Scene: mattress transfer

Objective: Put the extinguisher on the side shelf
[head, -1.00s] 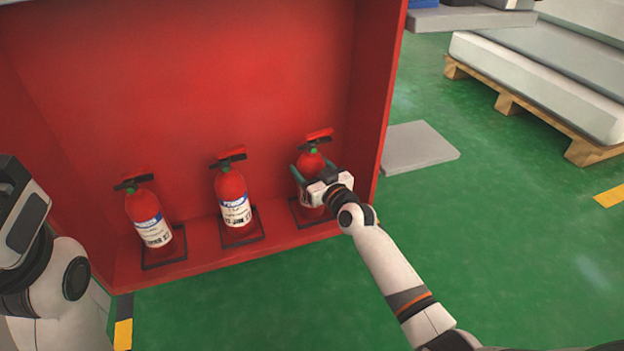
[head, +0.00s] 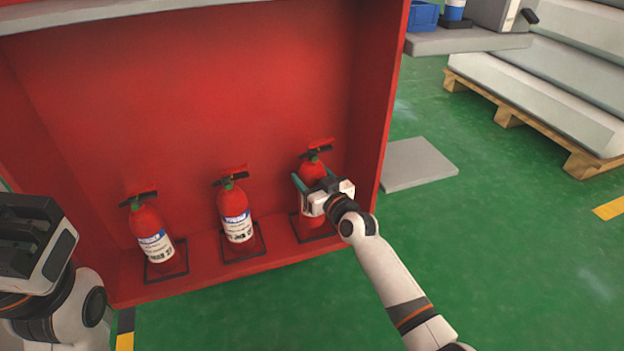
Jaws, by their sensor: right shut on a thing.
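Three red extinguishers with black handles and white-blue labels stand in a red open cabinet (head: 200,80): a left one (head: 152,236), a middle one (head: 236,212) and a right one (head: 313,173). Each is on a dark square outline on the cabinet floor. My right gripper (head: 312,186) is shut on the right extinguisher, with its fingers around the upper body. The gripper and wrist hide part of that extinguisher's body and label. My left gripper (head: 30,235) is at the lower left, in front of the cabinet and apart from the extinguishers; its fingertips are not clear.
The cabinet's right side wall (head: 382,100) stands close beside my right gripper. A grey slab (head: 418,163) lies on the green floor right of the cabinet. A wooden pallet (head: 510,112) with mattresses stands at the upper right. Open floor lies at the lower right. A grey raised platform (head: 465,41) holds a blue bin (head: 422,16).

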